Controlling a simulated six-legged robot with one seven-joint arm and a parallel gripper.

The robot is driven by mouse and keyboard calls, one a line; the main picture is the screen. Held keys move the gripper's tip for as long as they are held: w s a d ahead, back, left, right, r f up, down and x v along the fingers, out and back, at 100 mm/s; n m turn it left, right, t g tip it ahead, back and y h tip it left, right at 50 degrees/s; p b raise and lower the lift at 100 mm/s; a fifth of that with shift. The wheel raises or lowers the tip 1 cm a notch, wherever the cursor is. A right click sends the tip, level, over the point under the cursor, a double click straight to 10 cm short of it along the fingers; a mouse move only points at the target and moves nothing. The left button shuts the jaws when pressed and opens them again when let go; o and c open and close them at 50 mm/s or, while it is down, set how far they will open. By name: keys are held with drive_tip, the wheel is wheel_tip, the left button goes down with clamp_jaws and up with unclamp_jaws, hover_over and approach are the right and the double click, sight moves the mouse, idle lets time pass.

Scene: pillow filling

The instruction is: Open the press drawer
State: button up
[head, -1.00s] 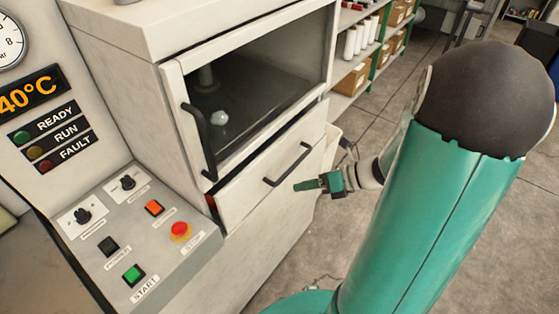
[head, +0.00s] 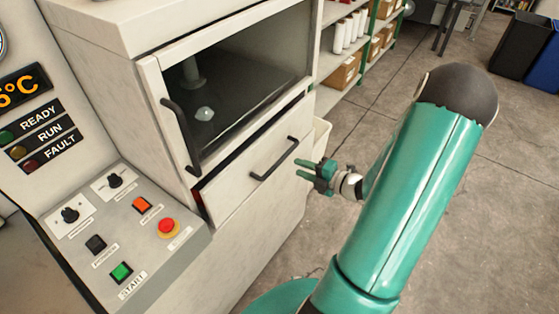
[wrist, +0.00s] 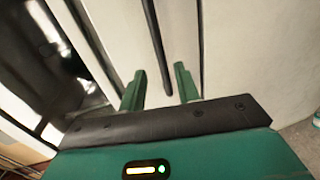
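The press drawer (head: 235,187) is the pale front panel below the dark window of the machine. In the wrist view the handle (wrist: 157,45) lies ahead, lined up between the open fingertips (wrist: 160,74). No contact shows.
The window door (head: 240,85) above has its own black handle (head: 181,135). A control panel (head: 125,235) with buttons stands at the left. Shelves (head: 345,70) stand behind.

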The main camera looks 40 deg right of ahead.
sight(282, 161)
drive_tip(key=x, duration=0.8)
drive_tip(key=shift+w+a+f, duration=0.1)
drive_tip(key=shift+w+a, duration=0.05)
drive_tip(key=shift+w, duration=0.25)
drive_tip(key=shift+c, duration=0.2)
clamp_jaws()
